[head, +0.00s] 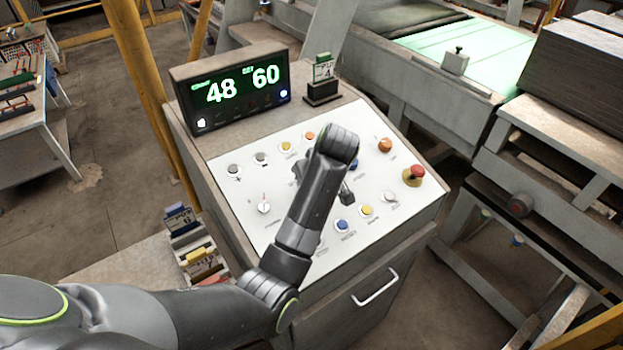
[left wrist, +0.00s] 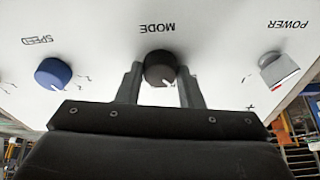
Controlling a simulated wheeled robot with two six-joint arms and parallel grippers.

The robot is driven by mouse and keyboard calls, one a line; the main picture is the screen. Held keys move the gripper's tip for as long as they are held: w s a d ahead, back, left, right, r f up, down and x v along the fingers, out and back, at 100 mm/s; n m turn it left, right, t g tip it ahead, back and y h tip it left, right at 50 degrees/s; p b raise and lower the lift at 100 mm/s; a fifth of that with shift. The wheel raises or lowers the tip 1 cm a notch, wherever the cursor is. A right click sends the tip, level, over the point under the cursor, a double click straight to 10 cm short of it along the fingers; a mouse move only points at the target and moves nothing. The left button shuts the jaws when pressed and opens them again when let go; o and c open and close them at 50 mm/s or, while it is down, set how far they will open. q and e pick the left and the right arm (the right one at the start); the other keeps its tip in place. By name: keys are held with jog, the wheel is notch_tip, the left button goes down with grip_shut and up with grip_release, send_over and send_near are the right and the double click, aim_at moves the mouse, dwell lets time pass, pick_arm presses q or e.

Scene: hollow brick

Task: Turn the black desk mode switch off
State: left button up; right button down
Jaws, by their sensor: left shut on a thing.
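The black mode switch (left wrist: 158,66) is a round knob with a white pointer mark, under the label MODE in the left wrist view. My left gripper (left wrist: 160,72) is shut on it, with one dark finger on each side of the knob. The pointer tilts to the lower right in this view, where the label is upside down. The switch's position labels are hidden by the gripper. In the head view my left arm reaches across the white panel (head: 240,180) and hides the switch and most of the gripper. My right gripper is not in view.
Beside the switch are the blue speed knob (left wrist: 53,73) and the grey power knob (left wrist: 279,70). A red emergency button (head: 415,173) stands at the panel's right. A display (head: 235,90) reading 48 and 60 stands behind. Card trays (head: 200,262) sit at the left.

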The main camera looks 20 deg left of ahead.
pick_arm(q)
jog(key=shift+n, duration=0.8)
jog(key=o, duration=0.9)
jog(key=shift+w, duration=0.1)
jog(key=shift+o, duration=0.2)
